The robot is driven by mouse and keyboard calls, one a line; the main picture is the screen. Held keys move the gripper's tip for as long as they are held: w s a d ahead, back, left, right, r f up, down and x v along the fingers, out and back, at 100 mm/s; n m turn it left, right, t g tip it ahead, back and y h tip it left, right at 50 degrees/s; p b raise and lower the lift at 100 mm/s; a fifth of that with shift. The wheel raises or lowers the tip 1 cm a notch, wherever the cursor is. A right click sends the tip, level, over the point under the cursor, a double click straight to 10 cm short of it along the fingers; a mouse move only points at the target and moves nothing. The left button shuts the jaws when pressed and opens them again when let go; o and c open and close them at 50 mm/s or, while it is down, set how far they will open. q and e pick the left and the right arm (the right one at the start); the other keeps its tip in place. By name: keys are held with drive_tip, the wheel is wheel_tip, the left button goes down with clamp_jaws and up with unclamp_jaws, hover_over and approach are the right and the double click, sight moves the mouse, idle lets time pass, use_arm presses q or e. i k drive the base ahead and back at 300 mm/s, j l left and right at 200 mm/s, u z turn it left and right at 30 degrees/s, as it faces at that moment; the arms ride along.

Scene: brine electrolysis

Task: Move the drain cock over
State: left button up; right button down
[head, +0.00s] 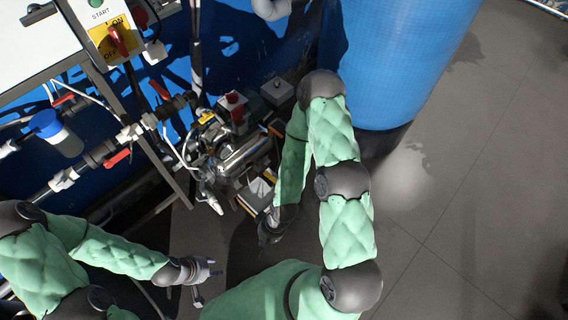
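I cannot tell for sure which part is the drain cock. Several lever valves with red handles sit on the pipes at the left, one at the lower pipe (117,158), one higher (160,90) and one at the far left (64,99). A small yellow part (207,117) sits by the metal pump (243,153). My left gripper (208,284) is low in the picture, its fingers apart, and it touches nothing that I can see. My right gripper (268,232) points down below the pump unit; it is dark and partly hidden, so its fingers are unclear.
A control box (108,32) with a red switch hangs at the upper left. A white filter with a blue cap (46,124) is at the left. A large blue tank (405,60) stands behind my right arm. The grey floor (470,200) at the right is clear.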

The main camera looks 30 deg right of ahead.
sight(266, 173)
drive_tip(key=z, duration=0.8)
drive_tip(key=i+j+u, duration=0.1)
drive_tip(key=i+j, duration=0.4)
drive_tip(key=j, duration=0.1)
